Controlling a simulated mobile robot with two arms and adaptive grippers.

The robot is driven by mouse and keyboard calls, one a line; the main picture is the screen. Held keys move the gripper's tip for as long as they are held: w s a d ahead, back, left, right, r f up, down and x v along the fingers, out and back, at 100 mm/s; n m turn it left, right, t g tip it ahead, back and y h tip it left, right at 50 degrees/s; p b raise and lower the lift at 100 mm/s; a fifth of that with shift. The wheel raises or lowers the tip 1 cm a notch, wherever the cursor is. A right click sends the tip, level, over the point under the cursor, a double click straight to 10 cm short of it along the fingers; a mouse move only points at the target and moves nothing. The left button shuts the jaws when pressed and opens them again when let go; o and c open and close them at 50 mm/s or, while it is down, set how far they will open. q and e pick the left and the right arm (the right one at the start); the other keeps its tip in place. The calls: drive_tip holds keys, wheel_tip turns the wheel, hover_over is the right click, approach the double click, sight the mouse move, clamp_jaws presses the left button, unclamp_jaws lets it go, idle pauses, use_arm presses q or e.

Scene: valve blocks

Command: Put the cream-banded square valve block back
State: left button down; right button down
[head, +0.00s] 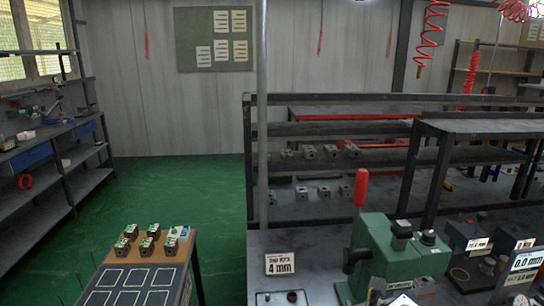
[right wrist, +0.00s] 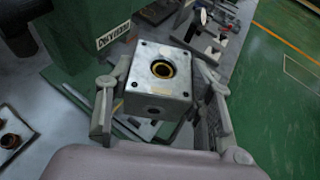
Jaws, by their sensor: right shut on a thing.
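A grey square metal valve block (right wrist: 150,103) with a yellowish ring around its round top opening is in the right wrist view. My right gripper (right wrist: 162,92) is shut on it, one finger on each side. The block is beside a green machine; whether it touches anything below is hidden. In the head view, several grey blocks with green-and-white tops (head: 146,246) stand at the back of a small table (head: 192,262). White-outlined squares (head: 111,277) lie in front of them, with no blocks on the visible ones. My left gripper is not in view.
More blocks (head: 323,192) sit on the shelf rack behind. Green floor (head: 190,190) is clear left of the rack.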

drive_tip(key=s+a+r+n+t+y, duration=0.1)
drive_tip(key=s+a+n+t+y, duration=0.3)
drive_tip(key=s+a+n+y, duration=0.1)
drive_tip(key=shift+s+a+n+t, duration=0.4)
drive_tip(key=shift+s+a+n, duration=0.1)
drive_tip(key=shift+s+a, duration=0.75)
drive_tip(key=shift+w, duration=0.1)
